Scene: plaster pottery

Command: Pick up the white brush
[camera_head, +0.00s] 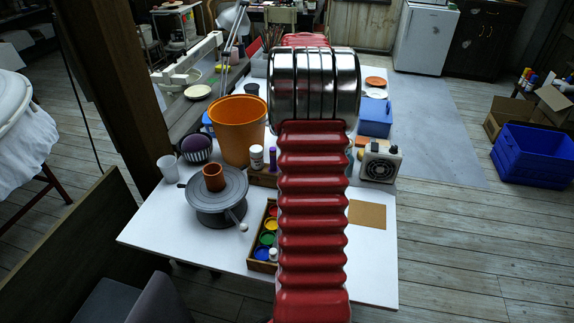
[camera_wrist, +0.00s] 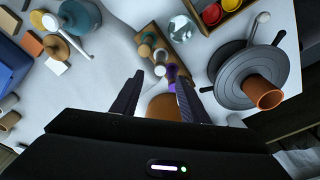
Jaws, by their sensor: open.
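I cannot clearly make out the white brush in either view. A small pale round-ended piece (camera_head: 243,227) shows at the front of the grey turntable (camera_head: 208,192) in the head view; I cannot tell if it is a brush. It also seems to show in the wrist view (camera_wrist: 262,17), beside the turntable (camera_wrist: 245,78). My gripper (camera_wrist: 159,76) is open and empty in the wrist view. Its fingers point towards a wooden holder (camera_wrist: 148,38) with small bottles, some white and some purple. In the head view my arm hides the gripper and the table's middle.
An orange bucket (camera_head: 238,128) stands at the back left of the white table (camera_head: 160,225). A terracotta pot (camera_head: 213,178) sits on the turntable. A paint box (camera_head: 266,238) lies near the front. A blue box (camera_head: 375,117) and small heater (camera_head: 380,162) stand at the right.

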